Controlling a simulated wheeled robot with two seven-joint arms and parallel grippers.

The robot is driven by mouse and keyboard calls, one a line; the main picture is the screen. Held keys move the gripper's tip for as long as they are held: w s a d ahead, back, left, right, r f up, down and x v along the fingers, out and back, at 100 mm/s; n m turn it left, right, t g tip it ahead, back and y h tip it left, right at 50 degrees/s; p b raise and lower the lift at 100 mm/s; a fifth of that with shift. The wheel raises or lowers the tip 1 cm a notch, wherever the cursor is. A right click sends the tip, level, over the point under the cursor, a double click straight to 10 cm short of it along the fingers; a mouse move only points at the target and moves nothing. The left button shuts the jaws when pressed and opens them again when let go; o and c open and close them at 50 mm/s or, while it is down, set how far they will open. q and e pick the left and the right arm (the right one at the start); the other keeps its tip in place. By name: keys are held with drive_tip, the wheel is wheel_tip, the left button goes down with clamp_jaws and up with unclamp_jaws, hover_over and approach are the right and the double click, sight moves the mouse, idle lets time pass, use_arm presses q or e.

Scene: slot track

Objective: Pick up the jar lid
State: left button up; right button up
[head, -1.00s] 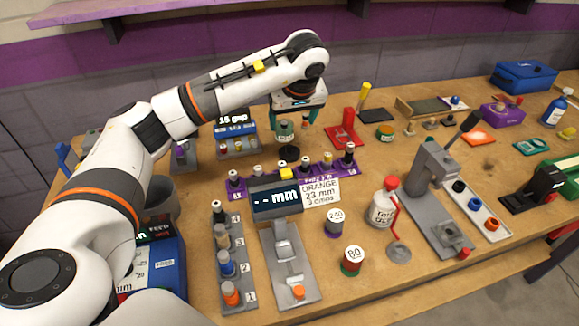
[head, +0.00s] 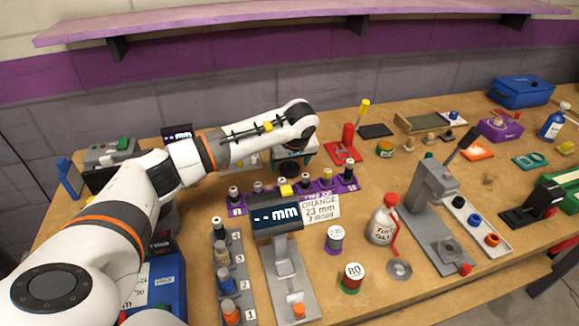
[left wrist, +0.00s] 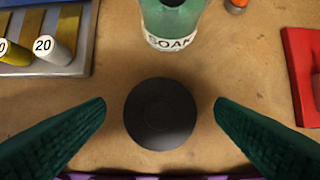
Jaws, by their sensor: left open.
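The jar lid (left wrist: 160,114) is a dark, round, flat disc lying on the wooden bench in the left wrist view. My left gripper (left wrist: 160,112) is open, with one dark green finger on each side of the lid and a gap to it on both sides. The lid is not held. A green jar (left wrist: 172,22) with a label reading SOAK stands just beyond the lid. In the head view my left gripper (head: 291,170) points down behind the purple rack, and my arm and gripper hide the lid and jar. My right gripper is out of view.
The purple rack (head: 264,203) with several small bottles stands just in front of my left gripper. A tray with numbered pieces (left wrist: 78,62) is left of the lid, and a red object (left wrist: 302,72) is to the right. Bare bench surrounds the lid.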

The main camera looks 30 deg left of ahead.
use_arm(q)
drive_tip(key=c, duration=1)
